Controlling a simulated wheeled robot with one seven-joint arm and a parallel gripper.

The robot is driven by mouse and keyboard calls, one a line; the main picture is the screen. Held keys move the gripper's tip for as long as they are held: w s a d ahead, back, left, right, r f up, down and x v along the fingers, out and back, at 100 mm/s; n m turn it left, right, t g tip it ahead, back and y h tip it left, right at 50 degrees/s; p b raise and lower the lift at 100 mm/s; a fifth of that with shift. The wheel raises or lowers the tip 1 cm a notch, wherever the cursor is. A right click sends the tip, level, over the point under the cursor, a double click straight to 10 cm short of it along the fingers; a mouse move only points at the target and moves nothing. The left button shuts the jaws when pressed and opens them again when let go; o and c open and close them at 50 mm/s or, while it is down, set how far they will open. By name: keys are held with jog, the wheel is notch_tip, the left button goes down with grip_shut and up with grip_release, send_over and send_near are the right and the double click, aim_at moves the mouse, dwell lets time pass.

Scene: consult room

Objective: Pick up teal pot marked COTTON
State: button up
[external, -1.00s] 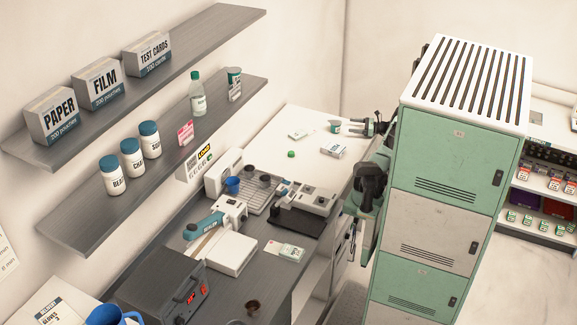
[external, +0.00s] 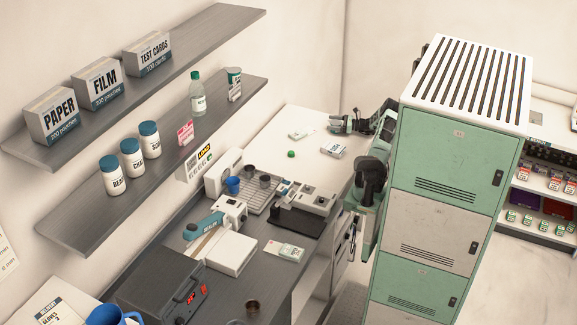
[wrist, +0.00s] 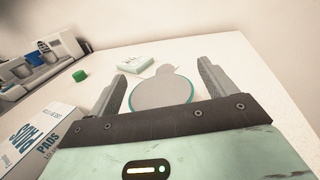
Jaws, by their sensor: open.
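The teal pot (wrist: 162,93) shows in the wrist view as a round grey top with a teal rim, on the white counter. My gripper (wrist: 162,85) is open, with one finger on each side of the pot and a visible gap to each. No COTTON marking can be read. In the external view my gripper (external: 338,124) is low over the far counter and hides most or all of the pot.
A PADS box (wrist: 40,138) lies close on the left of my gripper. A small pale green-and-white box (wrist: 135,64) sits beyond the pot, and a green cap (wrist: 80,76) is to the left. A tall locker (external: 455,150) stands beside my arm.

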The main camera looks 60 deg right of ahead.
jog(key=c, duration=0.7)
jog(key=shift+c, duration=0.2)
